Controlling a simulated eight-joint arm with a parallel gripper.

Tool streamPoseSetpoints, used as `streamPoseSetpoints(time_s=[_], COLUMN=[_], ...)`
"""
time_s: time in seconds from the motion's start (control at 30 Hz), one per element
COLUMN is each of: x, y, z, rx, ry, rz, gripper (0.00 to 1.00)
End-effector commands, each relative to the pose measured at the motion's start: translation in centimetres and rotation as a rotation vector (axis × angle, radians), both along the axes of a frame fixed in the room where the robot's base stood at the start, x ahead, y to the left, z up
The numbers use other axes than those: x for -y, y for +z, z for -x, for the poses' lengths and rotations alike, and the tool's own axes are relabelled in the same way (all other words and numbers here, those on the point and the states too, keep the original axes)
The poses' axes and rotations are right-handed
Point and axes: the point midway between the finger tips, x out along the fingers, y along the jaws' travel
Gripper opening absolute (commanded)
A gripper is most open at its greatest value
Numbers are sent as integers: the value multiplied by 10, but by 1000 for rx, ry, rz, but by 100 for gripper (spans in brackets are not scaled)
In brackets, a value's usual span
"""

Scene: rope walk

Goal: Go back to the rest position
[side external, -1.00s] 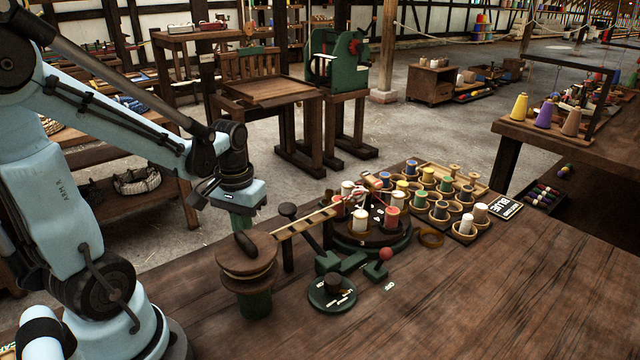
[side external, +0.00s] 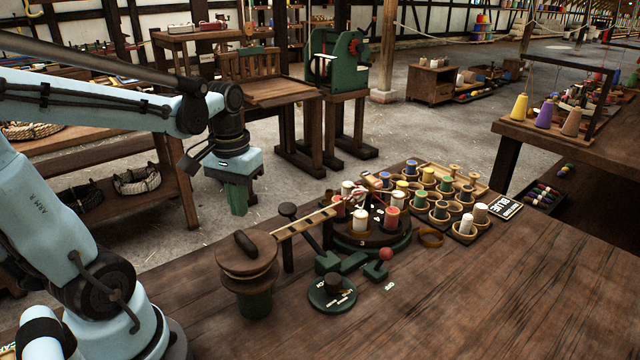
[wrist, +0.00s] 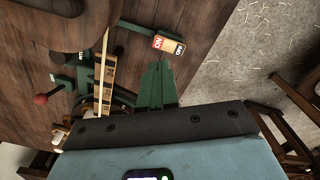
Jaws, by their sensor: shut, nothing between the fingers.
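My gripper (side external: 237,198) is green, shut and empty. In the side external view it hangs in the air, fingers pointing down, beyond the far left edge of the bench (side external: 480,310). It is above and left of the wooden-topped capstan (side external: 246,252) and apart from it. In the wrist view the green fingers (wrist: 157,85) lie together, with an ON label plate (wrist: 169,44) just past their tips. The wooden rail (wrist: 100,75) and the red-knobbed lever (wrist: 41,99) show to their left.
A wooden chair-like stand (side external: 270,92) is behind. The bench's right front is clear.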

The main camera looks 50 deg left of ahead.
Motion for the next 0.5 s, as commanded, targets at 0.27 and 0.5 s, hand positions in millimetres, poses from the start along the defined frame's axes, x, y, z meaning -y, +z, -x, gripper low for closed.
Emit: streamPoseSetpoints(time_s=[0.27, 0.5], x=[2, 42], y=[0, 2], z=[-1, -18], rx=[7, 201], ry=[-7, -192], rz=[-3, -79], gripper=[0, 0])
